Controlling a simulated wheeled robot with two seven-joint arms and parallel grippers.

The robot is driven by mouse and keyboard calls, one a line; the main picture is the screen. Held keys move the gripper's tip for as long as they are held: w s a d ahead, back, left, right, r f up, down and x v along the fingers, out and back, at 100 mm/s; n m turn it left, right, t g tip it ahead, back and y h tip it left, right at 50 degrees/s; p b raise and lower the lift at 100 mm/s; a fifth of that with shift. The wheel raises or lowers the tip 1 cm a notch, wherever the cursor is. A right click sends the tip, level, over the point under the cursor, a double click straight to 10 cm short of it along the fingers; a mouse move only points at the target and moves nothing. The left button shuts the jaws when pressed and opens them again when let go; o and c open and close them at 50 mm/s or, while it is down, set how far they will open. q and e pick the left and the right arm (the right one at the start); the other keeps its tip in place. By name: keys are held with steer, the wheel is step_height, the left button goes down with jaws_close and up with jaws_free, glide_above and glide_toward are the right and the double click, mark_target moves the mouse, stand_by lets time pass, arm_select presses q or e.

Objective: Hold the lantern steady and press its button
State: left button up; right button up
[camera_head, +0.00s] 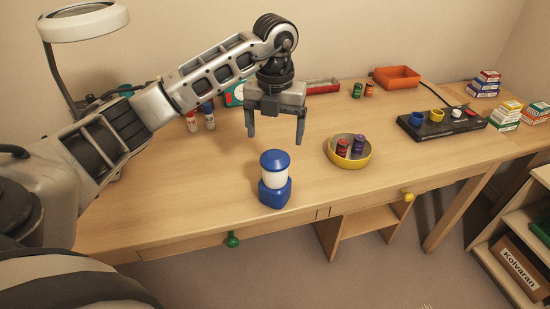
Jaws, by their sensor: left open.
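The lantern (275,180) stands upright on the wooden desk near its front edge, with a blue base, a white middle and a blue cap. I cannot make out its button from here. My left gripper (275,140) is open and empty, fingers pointing down. In the picture it is just above and behind the lantern, and its fingertips look apart from it. My right gripper is not in view.
A yellow-rimmed dish (349,160) with two small cans stands right of the lantern. A black panel (441,124) with knobs, an orange tray (397,78) and small boxes are farther right. A desk lamp (83,22) stands at the back left. Desk around the lantern is clear.

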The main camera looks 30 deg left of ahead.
mark_target(275, 155)
arm_select(q)
step_height(275, 155, down, 9)
steer(key=shift+f+p, duration=0.15)
steer(key=shift+p, duration=0.2)
steer(key=shift+f, duration=0.7)
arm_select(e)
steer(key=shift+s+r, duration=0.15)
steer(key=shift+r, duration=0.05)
arm_select(q)
steer(key=shift+c, duration=0.2)
steer(key=c, duration=1.2)
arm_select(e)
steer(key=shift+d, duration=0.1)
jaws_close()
